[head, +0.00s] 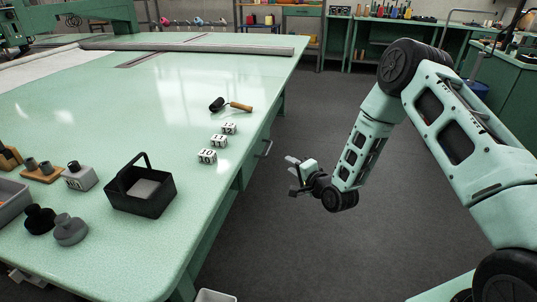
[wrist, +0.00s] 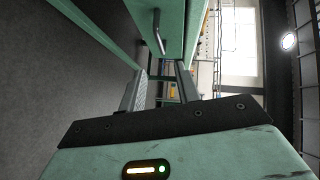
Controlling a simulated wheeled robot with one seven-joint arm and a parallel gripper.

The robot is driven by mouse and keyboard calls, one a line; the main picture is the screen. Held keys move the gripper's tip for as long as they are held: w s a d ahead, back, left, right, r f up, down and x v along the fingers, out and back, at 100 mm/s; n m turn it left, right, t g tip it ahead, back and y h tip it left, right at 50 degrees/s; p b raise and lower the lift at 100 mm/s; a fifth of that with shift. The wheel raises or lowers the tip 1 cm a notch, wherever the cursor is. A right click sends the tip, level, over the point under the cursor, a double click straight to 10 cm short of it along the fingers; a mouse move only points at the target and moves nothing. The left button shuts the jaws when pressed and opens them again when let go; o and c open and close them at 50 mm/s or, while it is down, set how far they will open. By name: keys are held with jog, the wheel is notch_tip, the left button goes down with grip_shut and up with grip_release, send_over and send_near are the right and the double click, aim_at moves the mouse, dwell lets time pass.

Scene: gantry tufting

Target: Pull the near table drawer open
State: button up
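The near table drawer (wrist: 174,22) is a pale green front under the tabletop, and it looks shut. Its metal bar handle (head: 267,149) sticks out from the table's right side. The handle (wrist: 158,32) also shows at the top of the wrist view, beyond the fingertips. My gripper (head: 291,174) is to the right of the handle and a little lower in the head view, apart from it. Its two fingers are spread with nothing between them, and they also show in the wrist view (wrist: 160,82). Most of the drawer front is hidden by the steep angle in the head view.
The green table (head: 190,215) holds a black basket (head: 125,200), several white number blocks (head: 218,141), a wooden-handled roller (head: 240,106) and dark weights (head: 71,230). A white bin (head: 216,296) stands by the near table leg. The grey floor (head: 315,110) beside the table is clear.

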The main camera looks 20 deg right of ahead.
send_near(269, 147)
jog(key=shift+m+t, duration=0.3)
jog(key=x, duration=0.6)
jog(key=f+x, duration=0.1)
jog(key=x, duration=0.3)
jog(key=shift+a+f, duration=0.1)
jog(key=shift+a, duration=0.1)
jog(key=shift+s, duration=0.1)
grip_shut()
